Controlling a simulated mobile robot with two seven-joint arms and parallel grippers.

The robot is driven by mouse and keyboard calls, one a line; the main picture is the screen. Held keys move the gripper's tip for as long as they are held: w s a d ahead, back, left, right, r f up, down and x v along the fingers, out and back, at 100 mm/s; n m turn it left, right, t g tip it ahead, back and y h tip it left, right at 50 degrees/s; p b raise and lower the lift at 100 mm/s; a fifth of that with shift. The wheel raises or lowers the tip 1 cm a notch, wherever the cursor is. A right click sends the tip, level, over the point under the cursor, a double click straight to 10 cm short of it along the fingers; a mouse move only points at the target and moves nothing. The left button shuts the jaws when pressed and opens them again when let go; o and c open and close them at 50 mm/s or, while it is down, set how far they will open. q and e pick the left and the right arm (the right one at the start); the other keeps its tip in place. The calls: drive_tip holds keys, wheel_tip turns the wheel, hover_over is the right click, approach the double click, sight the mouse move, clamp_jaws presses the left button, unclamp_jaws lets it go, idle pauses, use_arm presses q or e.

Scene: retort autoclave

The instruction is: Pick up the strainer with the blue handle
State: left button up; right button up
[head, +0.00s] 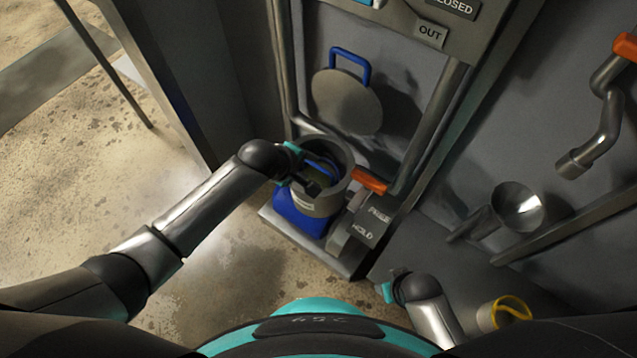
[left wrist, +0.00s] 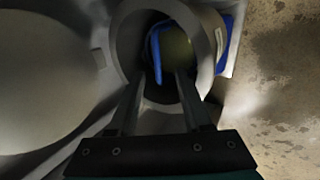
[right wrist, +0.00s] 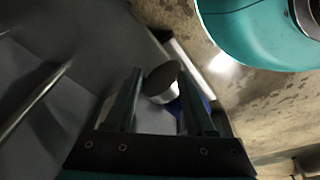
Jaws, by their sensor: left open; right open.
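A blue handle (head: 322,166) shows inside the round grey vessel (head: 318,207) in the head view. In the left wrist view this blue handle (left wrist: 155,52) curves along the inside of the vessel's mouth, beside an olive-coloured surface. The strainer's body is mostly hidden in the vessel. My left gripper (head: 308,184) is at the vessel's mouth, its open fingers (left wrist: 158,78) pointing into the opening; I cannot tell whether they touch the handle. My right gripper (head: 382,287) is open and empty, low in front of the panel, well apart from the vessel.
A round lid (head: 347,103) with a blue handle stands open behind the vessel. An orange lever (head: 370,181) is beside the vessel. A metal funnel (head: 518,207), an orange-handled tap (head: 605,130) and a yellow-rimmed container (head: 504,313) are at right. Open floor (head: 60,200) lies left.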

sight(316, 166)
use_arm(q)
drive_tip(key=shift+w+d+f+b, duration=0.3)
drive_tip(key=shift+f+b, duration=0.15)
drive_tip(key=shift+f, duration=0.1)
drive_tip(key=b+x, duration=0.3)
drive_tip(key=shift+w+f, duration=0.15)
drive_tip(key=shift+w, duration=0.05)
drive_tip(key=shift+w+d+f, duration=0.15)
drive_tip(key=shift+w+f, duration=0.05)
drive_tip(key=shift+f, duration=0.05)
use_arm(e)
drive_tip(key=w+a+r+t, duration=0.1)
drive_tip(key=w+r, duration=0.3)
drive_tip(key=r, duration=0.4)
drive_tip(key=shift+a+r, duration=0.2)
drive_tip(key=shift+r, duration=0.2)
drive_tip(key=shift+w, duration=0.1)
use_arm(q)
clamp_jaws()
